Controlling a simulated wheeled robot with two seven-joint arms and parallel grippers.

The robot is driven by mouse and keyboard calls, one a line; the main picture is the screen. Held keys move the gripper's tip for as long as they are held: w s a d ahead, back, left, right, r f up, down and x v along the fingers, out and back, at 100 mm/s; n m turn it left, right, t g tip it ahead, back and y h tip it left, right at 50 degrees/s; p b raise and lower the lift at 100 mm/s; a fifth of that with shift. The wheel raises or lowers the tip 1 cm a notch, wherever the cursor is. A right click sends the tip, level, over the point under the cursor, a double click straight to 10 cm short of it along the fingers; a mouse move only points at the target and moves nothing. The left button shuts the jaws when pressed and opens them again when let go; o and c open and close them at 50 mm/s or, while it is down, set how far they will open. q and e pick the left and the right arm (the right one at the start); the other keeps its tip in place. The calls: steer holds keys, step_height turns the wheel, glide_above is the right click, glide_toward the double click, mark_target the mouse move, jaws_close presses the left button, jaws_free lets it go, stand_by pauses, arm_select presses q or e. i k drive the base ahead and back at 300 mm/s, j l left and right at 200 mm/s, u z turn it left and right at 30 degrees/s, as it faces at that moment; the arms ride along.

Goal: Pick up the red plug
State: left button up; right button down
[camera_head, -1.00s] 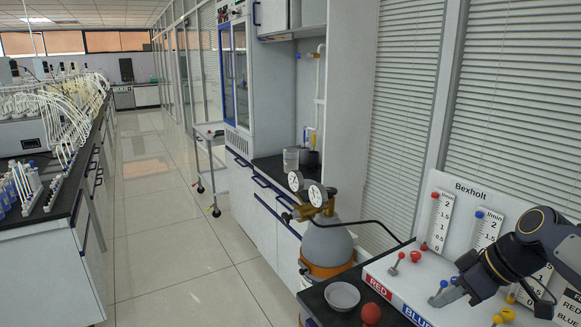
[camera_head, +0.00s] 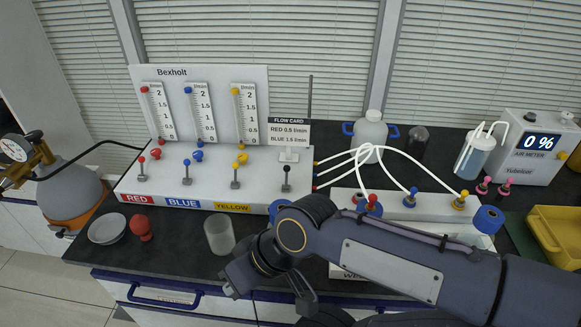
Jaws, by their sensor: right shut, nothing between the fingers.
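A red plug-like piece (camera_head: 372,203) sits on the white box (camera_head: 430,209) at centre right, at the end of a white tube and partly hidden behind my right arm. A red, rounded stopper (camera_head: 141,227) stands on the dark counter at left, beside a shallow white dish. I cannot tell which of them is the red plug. My right gripper (camera_head: 234,288) is shut and empty, pointing down near the counter's front edge. It is in front of the clear beaker and to the right of the red stopper, apart from it. My left gripper is not in view.
The Bexholt panel (camera_head: 262,90) carries flow gauges and levers. A clear beaker (camera_head: 219,235) and a white dish (camera_head: 107,229) stand in front of it. Blue and yellow plugs, pink plugs (camera_head: 485,186), an air meter (camera_head: 532,148) and a yellow tray (camera_head: 553,232) are at right.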

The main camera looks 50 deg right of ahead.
mark_target(372, 198)
steer(key=z, duration=2.5)
steer(key=l, duration=0.1)
